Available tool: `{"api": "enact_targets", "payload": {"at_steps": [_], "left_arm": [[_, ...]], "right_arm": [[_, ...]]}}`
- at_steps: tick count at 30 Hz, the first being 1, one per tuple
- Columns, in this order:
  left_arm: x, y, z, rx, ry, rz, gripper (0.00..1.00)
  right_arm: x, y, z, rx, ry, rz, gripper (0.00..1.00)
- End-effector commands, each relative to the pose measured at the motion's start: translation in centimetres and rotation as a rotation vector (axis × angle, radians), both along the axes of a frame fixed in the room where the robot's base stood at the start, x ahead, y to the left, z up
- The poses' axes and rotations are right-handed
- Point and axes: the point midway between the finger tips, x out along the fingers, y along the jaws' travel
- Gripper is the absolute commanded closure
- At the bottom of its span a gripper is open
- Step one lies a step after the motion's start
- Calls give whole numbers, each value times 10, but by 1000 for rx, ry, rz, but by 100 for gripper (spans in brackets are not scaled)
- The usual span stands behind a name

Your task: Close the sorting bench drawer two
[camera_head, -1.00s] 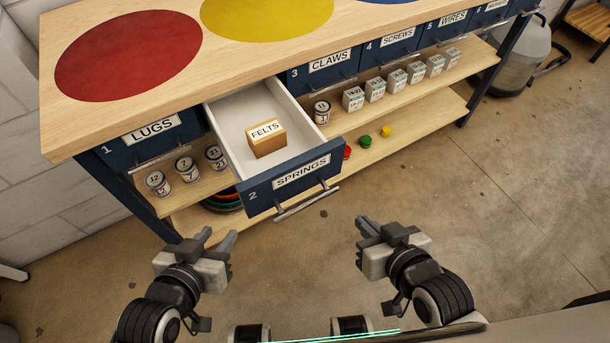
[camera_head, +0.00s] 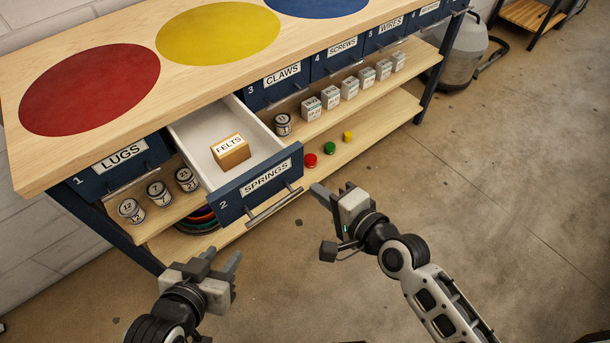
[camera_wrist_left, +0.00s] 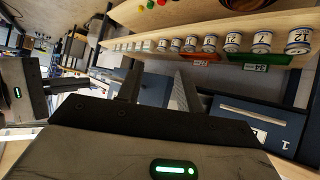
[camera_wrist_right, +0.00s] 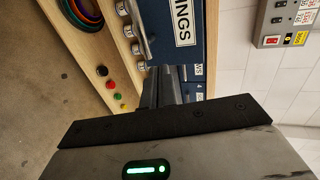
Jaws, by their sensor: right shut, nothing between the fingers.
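Drawer two (camera_head: 232,206), blue with the label SPRINGS, stands pulled out of the bench in the head view. A tan box marked FELTS (camera_head: 230,153) sits inside it. Its bar handle (camera_head: 274,209) is on the front. My right gripper (camera_head: 316,189) is shut and empty, just right of the drawer front, apart from the handle in the head view. In the right wrist view the drawer front (camera_wrist_right: 158,18) shows beyond the closed fingers. My left gripper (camera_head: 221,259) is open and empty, below and in front of the drawer, its two fingers apart.
The wooden bench top (camera_head: 115,120) carries coloured discs. Shut drawers flank drawer two, LUGS (camera_head: 95,180) left and CLAWS (camera_head: 268,90) right. Cans (camera_head: 160,193) and small boxes (camera_head: 330,97) stand on the shelf below. The floor (camera_head: 470,200) to the right is clear.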

Motion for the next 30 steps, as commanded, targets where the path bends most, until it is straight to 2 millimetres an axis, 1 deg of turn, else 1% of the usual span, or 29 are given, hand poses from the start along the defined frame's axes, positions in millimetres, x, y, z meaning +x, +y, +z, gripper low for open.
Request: {"api": "enact_targets", "payload": {"at_steps": [1,3,9,14,26,30], "left_arm": [[0,0,-1,-2,-1,0,64],[1,0,1,-3,-3,1,64],[1,0,4,-3,-8,0,64],[1,0,4,-1,-7,0,64],[1,0,3,0,-4,0,64],[0,0,4,2,-3,0,64]], "right_arm": [[9,6,-3,1,-2,-1,100],[20,14,-4,1,-3,-1,100],[39,28,-5,-2,-1,0,100],[45,32,-5,-2,0,1,100],[46,32,-5,-2,0,-3,100],[53,31,-4,-1,-2,-16,100]]}}
